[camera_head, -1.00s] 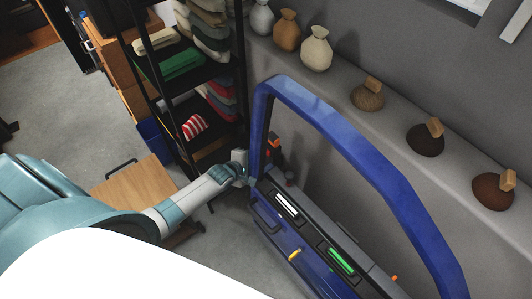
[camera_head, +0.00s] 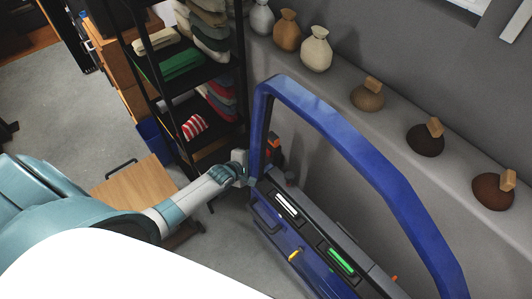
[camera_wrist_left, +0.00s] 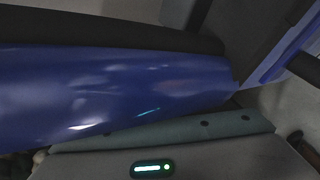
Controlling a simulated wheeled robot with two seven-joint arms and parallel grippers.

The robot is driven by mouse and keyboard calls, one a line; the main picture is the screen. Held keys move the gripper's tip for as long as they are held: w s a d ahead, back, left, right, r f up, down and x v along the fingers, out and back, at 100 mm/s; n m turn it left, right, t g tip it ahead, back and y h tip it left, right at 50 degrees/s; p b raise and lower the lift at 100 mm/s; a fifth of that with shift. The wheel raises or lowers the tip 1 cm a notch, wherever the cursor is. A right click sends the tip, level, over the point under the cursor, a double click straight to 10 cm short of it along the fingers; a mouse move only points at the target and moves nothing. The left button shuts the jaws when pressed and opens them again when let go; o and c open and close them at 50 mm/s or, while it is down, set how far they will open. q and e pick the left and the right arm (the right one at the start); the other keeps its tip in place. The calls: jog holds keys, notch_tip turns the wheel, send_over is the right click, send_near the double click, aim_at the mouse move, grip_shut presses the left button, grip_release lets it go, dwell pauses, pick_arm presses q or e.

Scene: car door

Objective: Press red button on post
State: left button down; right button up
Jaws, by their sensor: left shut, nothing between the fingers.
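My left gripper (camera_head: 250,182) is shut and empty, right beside the near upright of the blue car door frame (camera_head: 259,125). I cannot tell whether it touches the frame. In the left wrist view the blue frame (camera_wrist_left: 110,95) crosses close in front of the gripper body and hides the fingertips. A dark upright piece with an orange-red top (camera_head: 274,140) stands just behind the frame. I cannot tell whether it is the post with the button; no red button shows clearly in either view. My right gripper is not in view.
The door's lower panel (camera_head: 276,232) carries a white and a green bar. A black shelf rack (camera_head: 166,92) with folded cloths stands behind my left arm, and a wooden-topped cart (camera_head: 132,186) below it. Vases and bowls line the wall ledge.

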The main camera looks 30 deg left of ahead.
pick_arm(q)
jog(key=shift+w+d, duration=0.1)
jog(key=shift+w, duration=0.1)
dwell(0.6)
jog(key=shift+w, duration=0.25)
jog(key=shift+w+d+r, duration=0.1)
jog(key=shift+w+d, duration=0.2)
jog(key=shift+w, duration=0.2)
dwell(1.3)
jog(key=shift+s, duration=0.1)
jog(key=shift+s+a+p, duration=0.3)
jog(key=shift+s+a, duration=0.05)
jog(key=shift+s, duration=0.45)
jog(key=shift+s+a, duration=0.35)
jog(key=shift+s, duration=0.4)
jog(key=shift+s+a, duration=0.3)
jog(key=shift+s, duration=0.5)
jog(key=shift+s+a, duration=0.35)
jog(key=shift+s, duration=0.4)
